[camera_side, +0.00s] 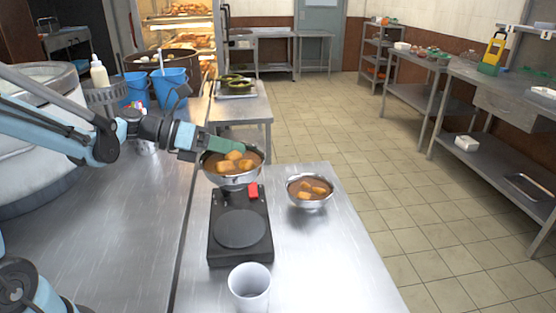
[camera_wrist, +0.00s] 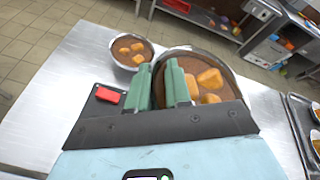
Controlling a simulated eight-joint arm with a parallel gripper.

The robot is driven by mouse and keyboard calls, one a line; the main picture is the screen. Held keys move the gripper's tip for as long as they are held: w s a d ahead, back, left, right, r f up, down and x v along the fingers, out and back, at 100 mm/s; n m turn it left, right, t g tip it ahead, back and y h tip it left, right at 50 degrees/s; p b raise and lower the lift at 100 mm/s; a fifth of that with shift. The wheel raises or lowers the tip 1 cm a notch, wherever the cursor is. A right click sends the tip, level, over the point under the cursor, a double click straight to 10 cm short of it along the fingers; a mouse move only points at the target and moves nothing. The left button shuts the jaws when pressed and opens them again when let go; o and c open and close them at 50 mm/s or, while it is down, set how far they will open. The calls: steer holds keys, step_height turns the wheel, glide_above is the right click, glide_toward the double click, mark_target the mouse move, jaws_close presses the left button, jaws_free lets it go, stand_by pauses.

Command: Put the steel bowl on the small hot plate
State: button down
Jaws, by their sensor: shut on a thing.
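A steel bowl (camera_side: 232,178) of brown food with orange-brown chunks is at the far end of the small black hot plate (camera_side: 240,230). My gripper (camera_side: 222,148), with green fingers, is shut on the bowl's rim. In the wrist view my gripper (camera_wrist: 161,85) has one finger inside this bowl (camera_wrist: 225,62) and one outside. The bowl looks roughly level; I cannot tell its exact height. The hot plate's round top is bare in the side view. Its red switch (camera_side: 253,190) faces the bowl; the hot plate (camera_wrist: 92,112) is partly hidden in the wrist view.
A second, smaller steel bowl (camera_side: 309,202) with similar food stands right of the hot plate. A white cup (camera_side: 249,289) stands in front of it. Blue buckets (camera_side: 168,88) and a squeeze bottle (camera_side: 98,72) stand at left. The steel table's right front (camera_side: 335,265) is clear.

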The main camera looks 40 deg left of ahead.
steer(key=shift+f, duration=5.5)
steer(key=c, duration=1)
jaws_free()
steer(key=shift+c, duration=1.3)
steer(key=shift+s+a, duration=0.1)
steer(key=shift+v, duration=2.3)
